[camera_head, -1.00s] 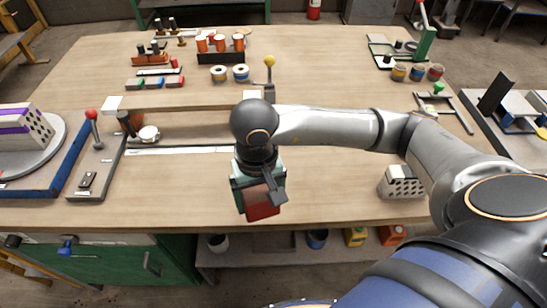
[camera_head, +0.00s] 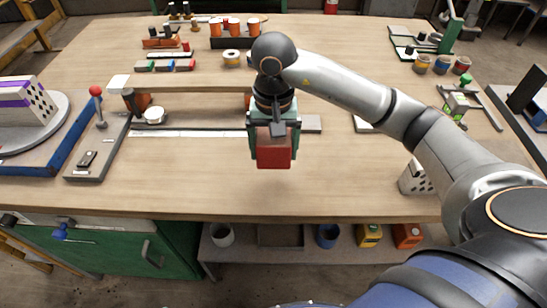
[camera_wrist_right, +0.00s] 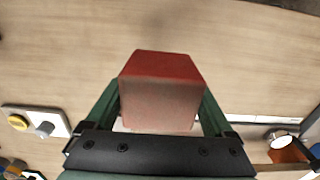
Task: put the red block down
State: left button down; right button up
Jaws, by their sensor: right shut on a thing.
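A red block (camera_head: 273,149) is held in my right gripper (camera_head: 273,140), above the wooden table (camera_head: 200,190) near its front middle. In the right wrist view the red block (camera_wrist_right: 162,90) sits between the two green fingers, which touch its sides. Bare tabletop shows beyond it. I cannot tell exactly how high the block is above the table. My left gripper is not in view.
A white hollow brick (camera_head: 416,178) stands at the right, partly behind my arm. A grey board with a red-knobbed lever (camera_head: 97,105) is at the left. A long pale strip (camera_head: 190,133) lies behind the block. The front middle is clear.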

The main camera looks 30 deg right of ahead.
jog(key=shift+w+d+f, duration=0.2)
jog(key=shift+w+f, duration=0.25)
jog(key=shift+f, duration=0.05)
jog(key=shift+w+d+f, duration=0.2)
jog(key=shift+w+f, duration=0.2)
jog(key=shift+f, duration=0.1)
jog(key=shift+w+d+f, duration=0.1)
jog(key=shift+w+f, duration=0.05)
jog(key=shift+f, duration=0.8)
jog(key=shift+w+d+f, duration=0.1)
jog(key=shift+f, duration=0.8)
jog(key=shift+f, duration=0.2)
jog(key=o, duration=1.3)
jog(key=shift+r, duration=0.1)
